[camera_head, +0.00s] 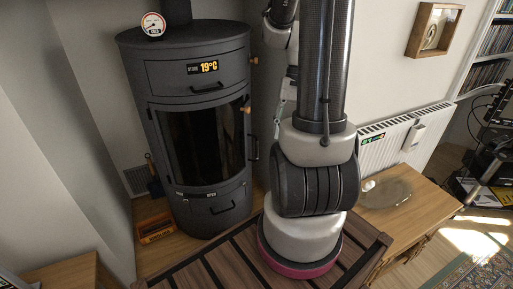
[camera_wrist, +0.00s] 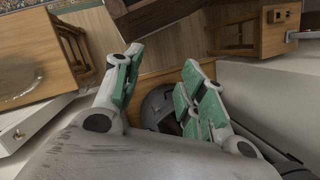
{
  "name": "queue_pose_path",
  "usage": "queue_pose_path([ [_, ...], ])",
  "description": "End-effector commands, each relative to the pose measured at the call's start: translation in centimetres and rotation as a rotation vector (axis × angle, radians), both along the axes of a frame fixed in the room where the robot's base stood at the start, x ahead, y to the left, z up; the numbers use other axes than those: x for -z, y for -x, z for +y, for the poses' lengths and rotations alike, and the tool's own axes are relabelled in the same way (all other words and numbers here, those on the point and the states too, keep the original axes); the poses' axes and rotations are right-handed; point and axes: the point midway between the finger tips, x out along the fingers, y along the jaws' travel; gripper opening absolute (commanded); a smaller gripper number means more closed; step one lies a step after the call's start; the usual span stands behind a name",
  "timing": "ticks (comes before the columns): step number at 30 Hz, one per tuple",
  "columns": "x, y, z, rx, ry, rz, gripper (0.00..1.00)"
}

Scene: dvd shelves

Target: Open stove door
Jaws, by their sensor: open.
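The stove (camera_head: 185,98) is a dark grey rounded cabinet at the left in the head view. Its glass door (camera_head: 203,147) sits in the middle section and looks shut. A dark upright handle (camera_head: 254,147) stands at the door's right edge, close to my arm in the picture. My gripper (camera_wrist: 163,57) shows in the wrist view with its two green-padded fingers spread and nothing held between them. The stove door cannot be made out in the wrist view. In the head view my arm hides most of the gripper, so its gap to the handle cannot be told.
A drawer (camera_head: 204,80) with a 19°C display is above the glass door, and a lower drawer (camera_head: 213,207) is below. An orange box (camera_head: 156,228) lies on the floor at left. A wooden table (camera_head: 412,211) and a white radiator (camera_head: 397,141) stand at right.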

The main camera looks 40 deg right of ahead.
Motion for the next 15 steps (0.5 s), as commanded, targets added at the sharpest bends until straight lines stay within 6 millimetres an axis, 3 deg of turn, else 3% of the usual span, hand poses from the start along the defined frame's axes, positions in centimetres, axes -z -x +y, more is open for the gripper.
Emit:
queue_pose_path([
  [8,9.4,-1.5,-1.0,0.449,-0.352,0.186,0.41],
  [15,18.1,-4.4,-1.4,0.882,-0.691,0.267,0.41],
])
